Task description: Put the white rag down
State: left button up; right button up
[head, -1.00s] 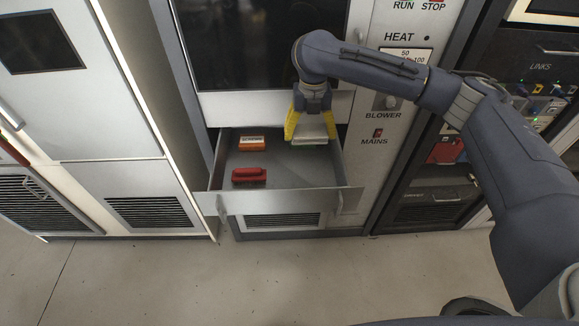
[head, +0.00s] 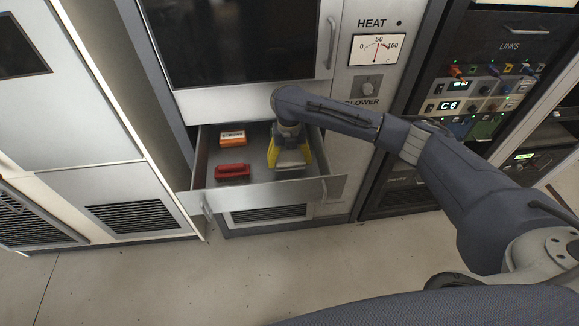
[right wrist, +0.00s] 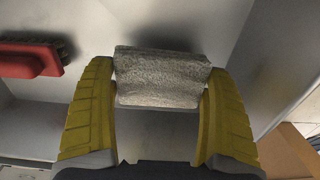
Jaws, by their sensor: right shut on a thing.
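The white rag (head: 291,158) is between the yellow fingers of my right gripper (head: 289,160), at the right side of the open drawer (head: 262,190). In the right wrist view the rag (right wrist: 160,77) looks like a folded, greyish-white block, with a yellow finger on each side. My right gripper (right wrist: 158,105) is shut on it. The rag is low, inside the drawer's outline; whether it touches the drawer floor I cannot tell. My left gripper is not in view.
The drawer's walls surround the gripper. A rack with colored link plugs (head: 490,85) stands to the right.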

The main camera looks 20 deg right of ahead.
aim_at(289, 167)
jog(key=shift+f, duration=1.9)
jog(key=shift+f, duration=0.1)
jog(key=o, duration=0.8)
notch_tip(289, 167, up, 12)
jog(key=shift+r, duration=0.1)
